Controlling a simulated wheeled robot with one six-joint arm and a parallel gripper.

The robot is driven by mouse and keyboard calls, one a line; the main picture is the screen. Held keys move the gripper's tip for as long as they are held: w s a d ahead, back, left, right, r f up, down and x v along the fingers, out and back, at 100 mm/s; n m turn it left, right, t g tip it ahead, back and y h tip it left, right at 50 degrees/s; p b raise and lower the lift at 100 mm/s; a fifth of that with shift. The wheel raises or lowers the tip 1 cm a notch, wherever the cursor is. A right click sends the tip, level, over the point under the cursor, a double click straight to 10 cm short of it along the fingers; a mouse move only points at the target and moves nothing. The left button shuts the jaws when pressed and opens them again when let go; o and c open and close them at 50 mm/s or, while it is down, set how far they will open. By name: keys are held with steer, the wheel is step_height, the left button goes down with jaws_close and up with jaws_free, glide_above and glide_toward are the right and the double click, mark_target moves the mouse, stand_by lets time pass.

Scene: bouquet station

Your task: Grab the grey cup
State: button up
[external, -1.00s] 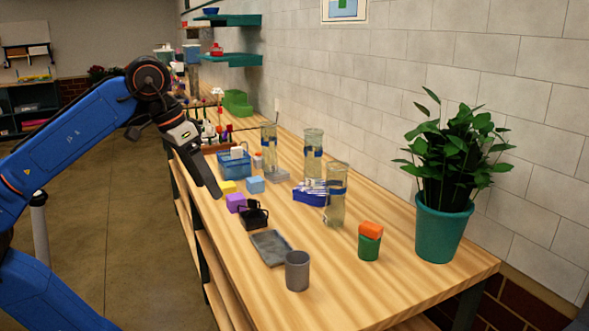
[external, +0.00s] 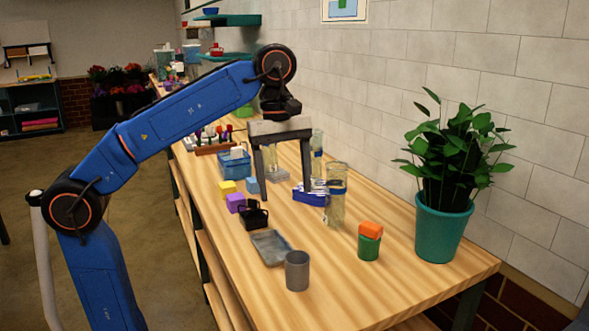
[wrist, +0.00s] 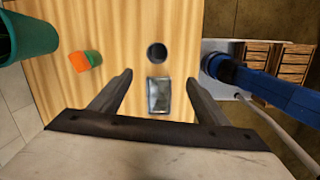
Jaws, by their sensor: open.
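The grey cup (external: 297,271) stands upright on the wooden bench, near its front edge. In the wrist view the cup (wrist: 157,51) shows from above as a dark round opening, beyond the fingertips and roughly centred between them. My gripper (external: 284,198) is open and empty, pointing down above the bench, higher and farther back along it than the cup. The fingers also show wide apart in the wrist view (wrist: 158,76). Nothing hides the cup.
A grey tray (external: 270,249) lies right beside the cup. A green cup with an orange block (external: 369,240) stands to the right, near a potted plant (external: 443,230). A black basket (external: 254,216), a purple block (external: 235,203) and a glass vase (external: 335,210) stand behind.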

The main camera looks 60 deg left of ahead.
steer(key=shift+w+d+n, duration=0.75)
steer(key=shift+w+n, duration=0.15)
steer(key=shift+w, duration=0.05)
glide_above(298, 254)
steer(key=s, duration=0.1)
step_height(298, 254, down, 5)
steer(key=f, duration=0.4)
steer(key=d+f, duration=0.1)
steer(key=f, duration=0.3)
steer(key=d+f, duration=0.1)
steer(key=f, duration=0.3)
steer(key=shift+f, duration=0.3)
steer(key=shift+s+d+f, duration=0.1)
steer(key=shift+d+f, duration=0.1)
steer(key=shift+f, duration=1.1)
steer(key=shift+s+d+f, duration=0.1)
steer(key=shift+d+f, duration=0.1)
steer(key=shift+f, duration=1.05)
steer(key=c, duration=1.2)
steer(key=shift+w+r, duration=0.1)
